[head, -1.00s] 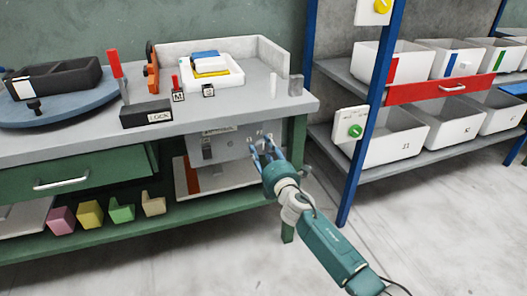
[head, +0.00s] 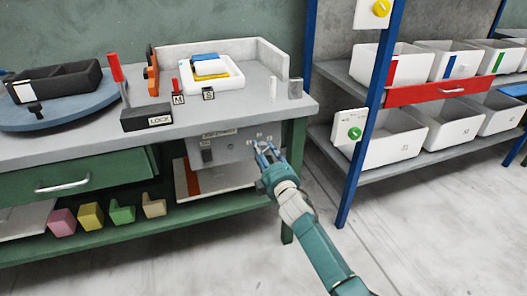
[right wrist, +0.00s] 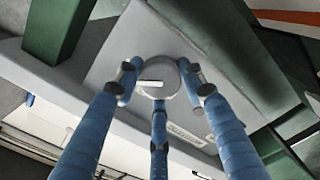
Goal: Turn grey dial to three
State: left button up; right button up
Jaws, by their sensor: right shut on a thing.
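The grey dial (right wrist: 158,72) is a round knob with a white pointer bar, set on the grey panel (head: 230,150) under the workbench top. My right gripper (head: 265,150) is at the panel's right part. In the right wrist view its three blue fingers (right wrist: 160,90) are shut around the dial's rim. The pointer bar lies roughly crosswise in that view. In the head view the fingers hide most of the dial, and the marks around it are too small to read. My left gripper is not in view.
The workbench's right leg (head: 294,150) stands close to my right gripper. The benchtop (head: 250,110) overhangs the panel. A black LOCK block (head: 147,117) sits on the bench. A shelf post (head: 366,130) with a green dial (head: 355,133) stands at right. The front floor is clear.

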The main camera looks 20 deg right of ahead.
jog(key=shift+s+a+f+m, duration=0.15)
jog(key=shift+a+m, duration=0.15)
jog(key=shift+m, duration=0.5)
jog(key=o, duration=0.9)
jog(key=shift+o, duration=1.2)
jog(key=s, duration=1.1)
jog(key=shift+s+d, duration=0.25)
jog(key=shift+s, duration=0.15)
